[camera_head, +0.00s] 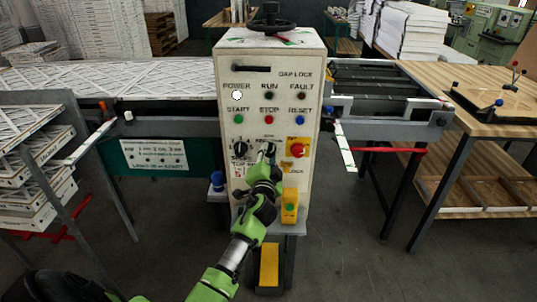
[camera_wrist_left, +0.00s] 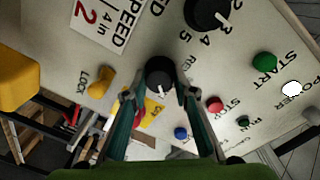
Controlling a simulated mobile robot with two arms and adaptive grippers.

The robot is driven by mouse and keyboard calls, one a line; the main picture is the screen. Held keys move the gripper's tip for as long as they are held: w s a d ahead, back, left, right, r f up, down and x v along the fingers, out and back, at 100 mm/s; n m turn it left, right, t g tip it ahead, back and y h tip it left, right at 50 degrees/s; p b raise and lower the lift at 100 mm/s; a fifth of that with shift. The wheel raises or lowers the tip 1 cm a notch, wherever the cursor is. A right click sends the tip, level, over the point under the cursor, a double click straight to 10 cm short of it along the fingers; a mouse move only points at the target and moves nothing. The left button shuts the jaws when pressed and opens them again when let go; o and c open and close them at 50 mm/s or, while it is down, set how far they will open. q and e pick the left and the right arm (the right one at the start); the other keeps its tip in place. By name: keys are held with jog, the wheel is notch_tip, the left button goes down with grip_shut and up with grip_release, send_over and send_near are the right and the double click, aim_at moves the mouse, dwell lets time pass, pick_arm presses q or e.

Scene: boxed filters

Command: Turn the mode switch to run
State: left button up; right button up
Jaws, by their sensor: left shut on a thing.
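The mode switch is a round black knob (camera_wrist_left: 160,72) with a white pointer mark on the light control panel (camera_wrist_left: 135,45). In the left wrist view it sits between the two fingertips of my left gripper (camera_wrist_left: 159,92), which is shut on it. The pointer mark points toward the bottom of that view. In the head view my left gripper (camera_head: 267,150) reaches the cabinet front (camera_head: 270,85) and largely hides the switch. The labels around the switch are partly covered, so I cannot tell which position it points to. My right gripper is not in view.
Close by are the black speed knob (camera_head: 240,149), red emergency stop (camera_head: 297,150), green start (camera_head: 239,118), red stop (camera_head: 269,120) and blue reset (camera_head: 300,120) buttons. The power lamp (camera_head: 237,95) is lit white. A yellow box (camera_head: 290,205) stands below the panel.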

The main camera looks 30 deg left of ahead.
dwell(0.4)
pick_arm(q)
jog(key=o, duration=1.1)
jog(key=v, duration=1.2)
